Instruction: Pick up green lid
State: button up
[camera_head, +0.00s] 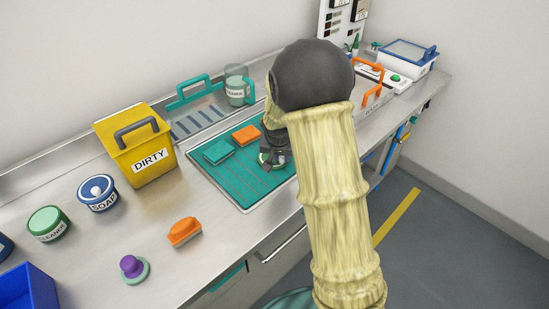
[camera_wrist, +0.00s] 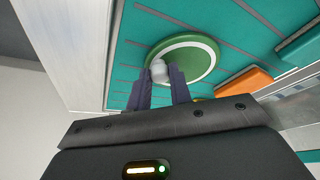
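In the head view the lid (camera_head: 265,161) shows only partly under my gripper (camera_head: 274,157). In the wrist view the two dark fingers of my gripper (camera_wrist: 160,78) are apart, with the knob between or just beyond their tips. I cannot tell whether they press on it.
A teal block (camera_head: 218,151) and an orange block (camera_head: 246,135) lie on the mat near the lid. A yellow DIRTY bin (camera_head: 145,160) stands left of the mat. An orange brush (camera_head: 184,231) lies nearer the front. An orange-handled carrier (camera_head: 372,98) stands behind my arm.

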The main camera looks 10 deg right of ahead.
grip_shut()
notch_tip(320, 180, up, 10)
jog(key=p, duration=0.1)
dwell(0.8)
